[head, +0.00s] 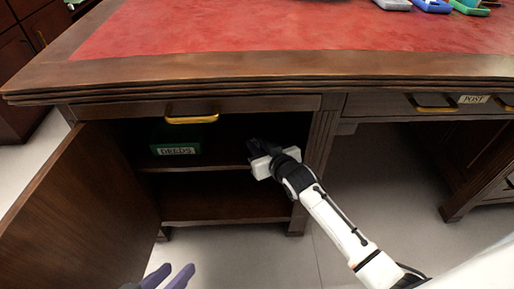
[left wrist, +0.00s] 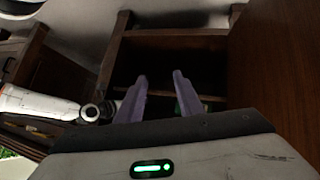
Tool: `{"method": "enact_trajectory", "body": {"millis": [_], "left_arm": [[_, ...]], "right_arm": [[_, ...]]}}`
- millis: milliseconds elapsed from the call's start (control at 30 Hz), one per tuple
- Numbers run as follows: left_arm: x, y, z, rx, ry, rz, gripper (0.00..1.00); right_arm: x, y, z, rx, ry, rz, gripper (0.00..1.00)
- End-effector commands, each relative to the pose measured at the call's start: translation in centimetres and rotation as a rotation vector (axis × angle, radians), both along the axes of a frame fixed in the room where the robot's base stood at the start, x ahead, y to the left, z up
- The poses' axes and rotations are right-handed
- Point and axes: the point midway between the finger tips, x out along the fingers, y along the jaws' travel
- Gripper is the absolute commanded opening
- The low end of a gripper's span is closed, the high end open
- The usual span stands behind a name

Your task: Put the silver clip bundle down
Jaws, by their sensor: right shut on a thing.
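My right gripper (head: 256,148) reaches into the open desk cabinet, above its middle shelf (head: 205,168) and near the right wall. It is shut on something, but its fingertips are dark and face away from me. I cannot make out the silver clip bundle itself; it is hidden by the gripper and shadow. My left gripper (head: 168,277) is at the bottom edge of the head view, in front of the cabinet, its purple fingers apart and empty. The left wrist view also shows these fingers (left wrist: 160,90) open, pointing toward the cabinet.
A green box labelled DEEDS (head: 177,140) stands on the shelf at the left. The cabinet door (head: 80,205) hangs open to the left. A closed drawer (head: 240,105) is above. The lower compartment looks empty. Several small items lie at the back of the red desktop (head: 250,28).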

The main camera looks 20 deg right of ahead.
Motion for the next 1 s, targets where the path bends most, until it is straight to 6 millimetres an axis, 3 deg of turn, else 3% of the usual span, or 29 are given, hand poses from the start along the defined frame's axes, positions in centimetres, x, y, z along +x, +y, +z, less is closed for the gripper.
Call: {"method": "enact_trajectory", "body": {"millis": [300,333,433,800,933,1000], "left_arm": [[0.0,0.0,0.0,-0.001,0.000,0.001,0.34],[0.0,0.0,0.0,-0.002,0.001,0.001,0.34],[0.0,0.0,0.0,-0.002,0.001,0.001,0.34],[0.0,0.1,0.4,0.001,-0.001,0.002,0.34],[0.0,0.5,0.7,0.027,0.007,0.002,0.34],[-0.3,0.9,-0.3,0.058,0.040,0.001,0.34]], "right_arm": [[0.0,0.0,-0.2,0.000,-0.001,0.000,0.00],[0.0,0.0,-0.1,0.000,-0.001,0.000,0.21],[0.0,0.0,-0.1,0.000,-0.001,0.000,0.37],[-0.1,0.0,0.5,0.000,-0.002,0.000,0.37],[-1.9,-0.2,1.3,0.000,0.000,0.000,0.37],[-3.2,-0.4,2.0,-0.001,0.000,-0.001,0.37]]}}
